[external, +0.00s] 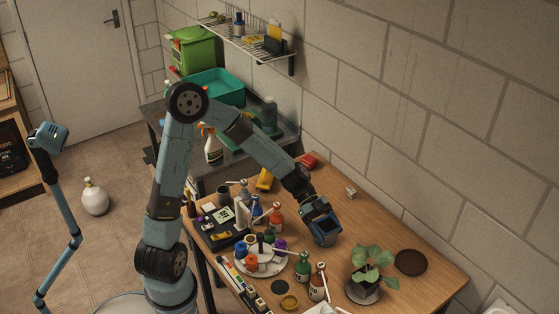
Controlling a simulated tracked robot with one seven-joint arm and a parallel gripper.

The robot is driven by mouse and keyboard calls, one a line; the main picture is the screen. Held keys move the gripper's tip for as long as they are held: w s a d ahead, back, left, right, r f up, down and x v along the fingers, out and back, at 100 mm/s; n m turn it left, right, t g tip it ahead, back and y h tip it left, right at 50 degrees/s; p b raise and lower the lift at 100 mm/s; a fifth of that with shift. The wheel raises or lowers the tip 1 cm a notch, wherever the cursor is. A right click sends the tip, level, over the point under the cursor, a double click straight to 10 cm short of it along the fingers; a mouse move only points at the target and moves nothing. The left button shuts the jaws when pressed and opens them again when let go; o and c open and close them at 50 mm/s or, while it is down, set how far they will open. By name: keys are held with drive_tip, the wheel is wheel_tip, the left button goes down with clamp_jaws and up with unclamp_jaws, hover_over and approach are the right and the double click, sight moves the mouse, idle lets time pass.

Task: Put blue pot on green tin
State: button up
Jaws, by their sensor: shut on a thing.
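My gripper (324,241) is low over the middle of the wooden table, right of the white round tray. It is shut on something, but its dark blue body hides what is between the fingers. A small blue pot (240,247) stands at the left of the white tray (262,272), apart from my gripper. Orange, purple and green small pots share the tray; the green one (268,237) is at its back. I cannot tell whether this is the green tin. A green bottle (302,266) with a pale cap stands right of the tray.
Brown bottles (317,282), a yellow dish (289,302) and a dark disc (279,287) crowd the front. A potted plant (366,275) and a dark round mat (411,262) are at right. Bottles stand behind the tray. The table right of my gripper is mostly clear, towards the wall.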

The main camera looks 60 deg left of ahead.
drive_tip(key=s+a+r, duration=0.2)
drive_tip(key=s+a, duration=0.1)
drive_tip(key=a, duration=0.2)
drive_tip(key=s+a+r+n+t, duration=0.1)
drive_tip(key=s+a+r, duration=0.1)
drive_tip(key=a, duration=0.4)
drive_tip(key=shift+s, duration=0.45)
drive_tip(key=w+f, duration=0.1)
drive_tip(key=w, duration=0.2)
drive_tip(key=w+d+f, duration=0.1)
drive_tip(key=w, duration=0.2)
drive_tip(key=w+f, duration=0.1)
drive_tip(key=w, duration=0.1)
drive_tip(key=shift+w+d+f, duration=0.25)
drive_tip(key=shift+w+f, duration=0.15)
drive_tip(key=w+f, duration=0.2)
drive_tip(key=f, duration=0.1)
drive_tip(key=w+f, duration=0.2)
drive_tip(key=shift+w+d, duration=0.1)
drive_tip(key=shift+d, duration=0.2)
drive_tip(key=shift+w+f, duration=0.4)
drive_tip(key=shift+f, duration=1.65)
drive_tip(key=shift+f, duration=0.1)
drive_tip(key=o, duration=1.1)
drive_tip(key=shift+o, duration=0.2)
